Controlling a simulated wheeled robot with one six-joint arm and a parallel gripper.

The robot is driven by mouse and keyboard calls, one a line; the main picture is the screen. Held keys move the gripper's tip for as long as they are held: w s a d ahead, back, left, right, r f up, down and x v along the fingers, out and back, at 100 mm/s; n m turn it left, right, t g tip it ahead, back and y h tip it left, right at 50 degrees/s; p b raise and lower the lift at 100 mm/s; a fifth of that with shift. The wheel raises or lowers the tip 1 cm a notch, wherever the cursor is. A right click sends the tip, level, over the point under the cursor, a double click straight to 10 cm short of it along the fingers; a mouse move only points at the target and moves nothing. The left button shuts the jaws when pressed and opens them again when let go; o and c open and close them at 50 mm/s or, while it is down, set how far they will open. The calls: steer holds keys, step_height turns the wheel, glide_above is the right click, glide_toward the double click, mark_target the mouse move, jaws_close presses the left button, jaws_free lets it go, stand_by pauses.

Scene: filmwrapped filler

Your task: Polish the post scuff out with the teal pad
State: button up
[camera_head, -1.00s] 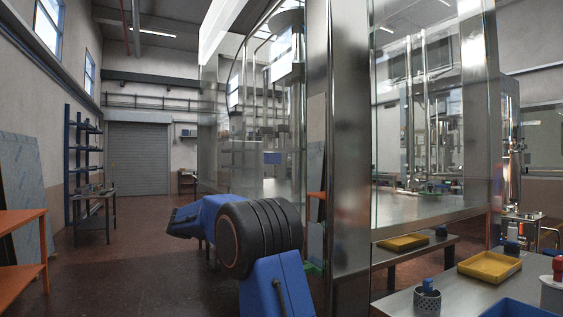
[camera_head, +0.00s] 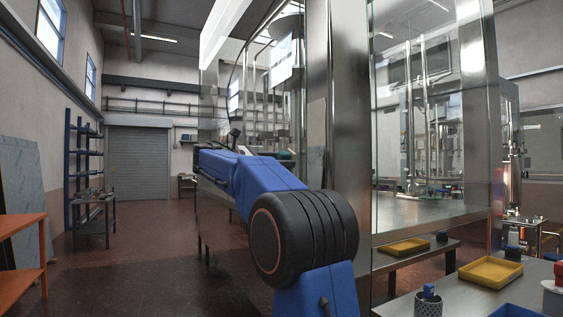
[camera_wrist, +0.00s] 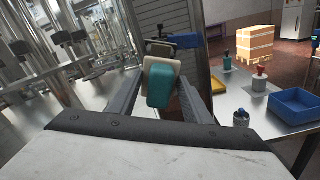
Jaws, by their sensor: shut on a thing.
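The teal pad (camera_wrist: 161,86), with a pale beige block behind it, sits between the fingers of my gripper (camera_wrist: 163,75) in the wrist view. My gripper is shut on it. A small teal patch, probably the pad (camera_head: 286,155), shows past my forearm in the head view; the fingers are hidden there. The tall steel post (camera_head: 350,110) stands just right of that spot. I cannot tell whether the pad touches the post. A dull beige patch (camera_head: 316,122) shows on the post's left side; I cannot make out whether it is the scuff.
Glass panels and a steel deck (camera_head: 425,213) adjoin the post. A bench at lower right bears a yellow tray (camera_head: 490,271), a perforated cup (camera_head: 428,303) and a blue bin (camera_wrist: 297,104). An orange table (camera_head: 22,250) stands at left. The floor between is clear.

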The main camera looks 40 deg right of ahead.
mark_target(310, 159)
steer(key=shift+x, duration=3)
steer(key=shift+x, duration=0.9)
steer(key=shift+s, duration=0.25)
steer(key=shift+s+a, duration=0.25)
steer(key=shift+s, duration=0.5)
steer(key=shift+s+a, duration=0.25)
steer(key=shift+s, duration=0.5)
steer(key=shift+s+a, duration=0.15)
steer(key=shift+s, duration=0.75)
steer(key=shift+s+a, duration=0.15)
steer(key=shift+s, duration=0.75)
steer(key=shift+w+d, duration=0.25)
steer(key=shift+w, duration=0.85)
steer(key=shift+w+d, duration=0.25)
steer(key=shift+w, duration=0.85)
steer(key=shift+w+d, duration=0.25)
steer(key=shift+w, duration=0.85)
steer(key=shift+w+d+r, duration=0.1)
steer(key=shift+d, duration=0.05)
